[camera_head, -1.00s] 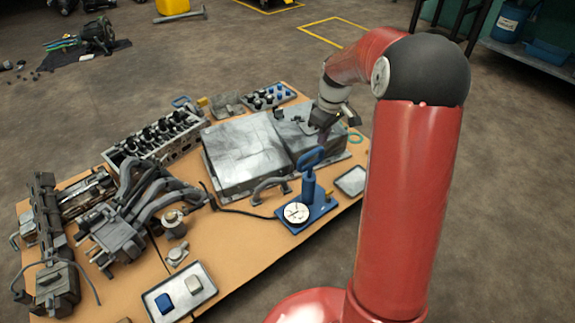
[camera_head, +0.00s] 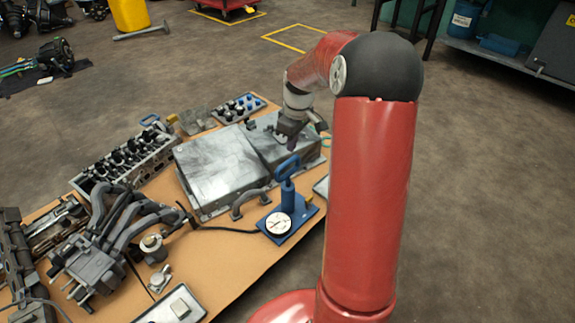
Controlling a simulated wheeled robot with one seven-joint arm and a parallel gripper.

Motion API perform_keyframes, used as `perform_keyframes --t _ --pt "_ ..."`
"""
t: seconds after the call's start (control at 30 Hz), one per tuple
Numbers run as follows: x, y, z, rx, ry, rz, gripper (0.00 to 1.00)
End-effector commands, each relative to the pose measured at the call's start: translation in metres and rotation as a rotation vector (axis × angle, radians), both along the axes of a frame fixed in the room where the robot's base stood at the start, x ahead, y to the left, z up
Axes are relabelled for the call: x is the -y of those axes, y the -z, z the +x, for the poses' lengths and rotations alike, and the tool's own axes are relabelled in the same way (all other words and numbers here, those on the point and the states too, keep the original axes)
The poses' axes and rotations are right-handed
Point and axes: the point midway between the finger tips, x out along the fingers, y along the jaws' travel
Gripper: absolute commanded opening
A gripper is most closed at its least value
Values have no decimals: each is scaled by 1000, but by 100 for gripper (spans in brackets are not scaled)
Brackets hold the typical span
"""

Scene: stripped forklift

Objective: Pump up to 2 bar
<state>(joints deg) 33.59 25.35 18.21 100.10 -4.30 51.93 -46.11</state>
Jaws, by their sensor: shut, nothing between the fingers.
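A blue hand pump (camera_head: 287,187) with a loop handle on top stands upright on the wooden table. A round white dial gauge (camera_head: 278,223) sits at the front of its blue base; its reading is too small to make out. A black hose runs from the pump to the left. My gripper (camera_head: 291,143) is just above and slightly behind the pump handle (camera_head: 287,167). It is shut and empty. I cannot tell whether the fingertips touch the handle.
A grey metal case (camera_head: 222,165) lies behind the pump. An engine head (camera_head: 122,160) and a manifold with curved pipes (camera_head: 95,262) fill the table's left side. A small tray (camera_head: 172,306) lies at the front. Bare tabletop (camera_head: 222,262) shows left of the pump.

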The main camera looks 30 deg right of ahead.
Motion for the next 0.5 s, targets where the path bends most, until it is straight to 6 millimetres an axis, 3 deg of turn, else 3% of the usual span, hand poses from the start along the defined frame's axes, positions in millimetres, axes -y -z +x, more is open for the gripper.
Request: perform_keyframes --t 0.3,0.5 --pt "-2 46 3 0 0 0 0" --pt "-3 56 5 0 0 0 0"
